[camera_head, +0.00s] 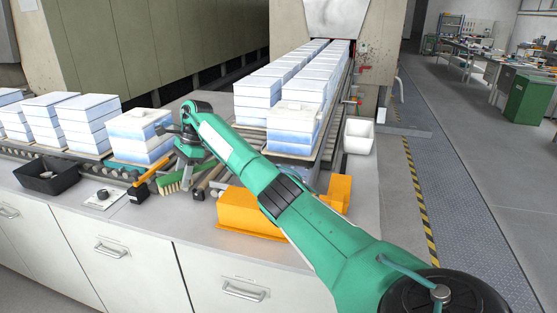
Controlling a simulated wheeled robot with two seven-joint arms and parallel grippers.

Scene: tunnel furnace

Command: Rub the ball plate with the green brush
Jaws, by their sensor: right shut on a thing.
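The green brush (170,186), with pale bristles, is at the front edge of the roller line, left of centre. My right gripper (187,176) points down at the brush's right end and is shut on it; the gripper and arm cover part of the brush. Its height above the surface is hard to judge. I cannot clearly pick out the ball plate; the area around the gripper is partly hidden by my arm. My left gripper is out of view.
An orange-handled tool with a black head (138,192) lies just left of the brush. A black tray (48,178) is farther left. Orange boxes (243,212) stand below my arm. White-blue stacks (140,136) line the rollers behind. A white bin (358,136) stands right.

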